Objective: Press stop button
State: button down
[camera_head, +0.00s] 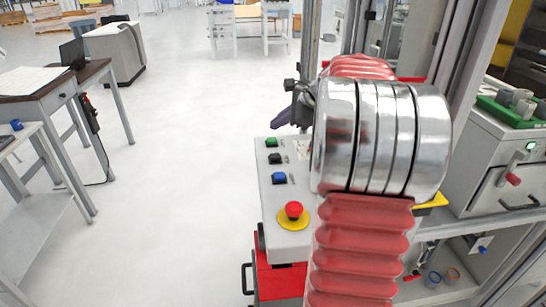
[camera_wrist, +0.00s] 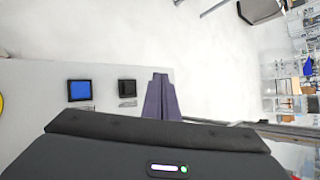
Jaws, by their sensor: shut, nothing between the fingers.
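The red stop button (camera_head: 293,209) stands on a yellow round base at the near end of a light grey control panel (camera_head: 287,238). In the wrist view only a sliver of the yellow base (camera_wrist: 1,104) shows at the left edge. My gripper (camera_head: 275,123) is shut and empty, above the far end of the panel and well beyond the stop button. Its dark purple fingers (camera_wrist: 160,82) point past the black button in the wrist view. My arm covers the panel's right side.
A green button (camera_head: 271,142), a black button (camera_head: 275,158) and a blue button (camera_head: 279,178) line the panel. Metal frame posts and a machine (camera_head: 500,170) stand to the right. Open floor (camera_head: 180,150) lies left, with a desk (camera_head: 55,85) beyond.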

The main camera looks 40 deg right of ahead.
aim_at(278, 157)
jog(key=shift+f, duration=4.05)
jog(key=shift+s+f, duration=0.15)
jog(key=shift+f, duration=0.15)
jog(key=shift+f, duration=0.5)
jog(key=shift+r, duration=0.9)
